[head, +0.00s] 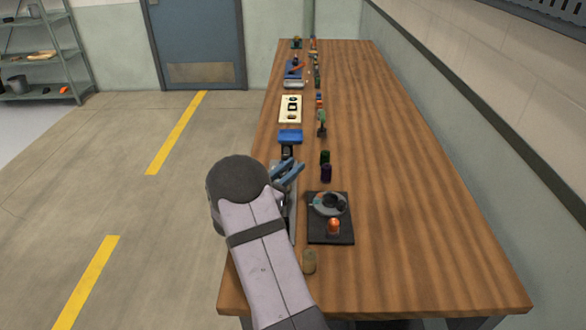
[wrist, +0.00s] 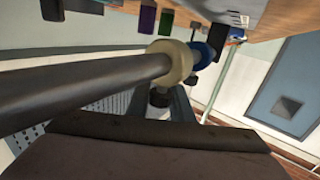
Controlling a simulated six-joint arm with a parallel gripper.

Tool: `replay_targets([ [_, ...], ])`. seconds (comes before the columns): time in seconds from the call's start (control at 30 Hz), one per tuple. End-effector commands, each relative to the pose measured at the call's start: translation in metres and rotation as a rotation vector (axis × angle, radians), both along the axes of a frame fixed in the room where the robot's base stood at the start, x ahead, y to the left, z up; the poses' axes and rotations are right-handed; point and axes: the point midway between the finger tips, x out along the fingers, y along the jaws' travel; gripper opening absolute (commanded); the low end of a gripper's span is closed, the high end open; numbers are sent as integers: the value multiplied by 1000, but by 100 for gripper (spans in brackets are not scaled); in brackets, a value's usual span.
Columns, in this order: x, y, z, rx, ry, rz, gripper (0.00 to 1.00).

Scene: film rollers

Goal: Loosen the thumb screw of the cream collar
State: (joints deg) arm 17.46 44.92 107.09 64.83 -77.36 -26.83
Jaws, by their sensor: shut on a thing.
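In the wrist view the cream collar (wrist: 181,60) is a thick ring around the end part of a long dark roller (wrist: 85,90). A blue collar (wrist: 203,53) sits just beyond it. A small dark thumb screw (wrist: 159,97) sticks out below the cream collar. My gripper (wrist: 160,106) is below the collar with its grey-blue fingers shut on the screw, one on each side. Their exact contact is partly hidden by the roller and the gripper body. In the head view my gripper (head: 287,171) is at the table's left edge, and my arm hides most of the roller.
Right of my gripper are a green cylinder (head: 325,157), a purple cylinder (head: 326,173) and a black mat (head: 318,239) with a grey dish and an orange-topped item. A tan cylinder (head: 309,262) stands near the front. The table's (head: 420,190) right side is clear.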

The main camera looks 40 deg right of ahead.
Motion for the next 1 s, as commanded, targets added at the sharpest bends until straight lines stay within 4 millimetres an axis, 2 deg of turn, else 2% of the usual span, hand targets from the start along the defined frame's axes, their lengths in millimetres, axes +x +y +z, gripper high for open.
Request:
replay_targets([
  [0.2,2,1,1,1,0,85,0],
  [0.5,3,1,1,1,-2,91,0],
  [0.53,3,1,1,1,-2,91,25],
  [0.6,3,1,0,1,-2,91,39],
  [1.0,3,1,1,-1,-1,71,39],
])
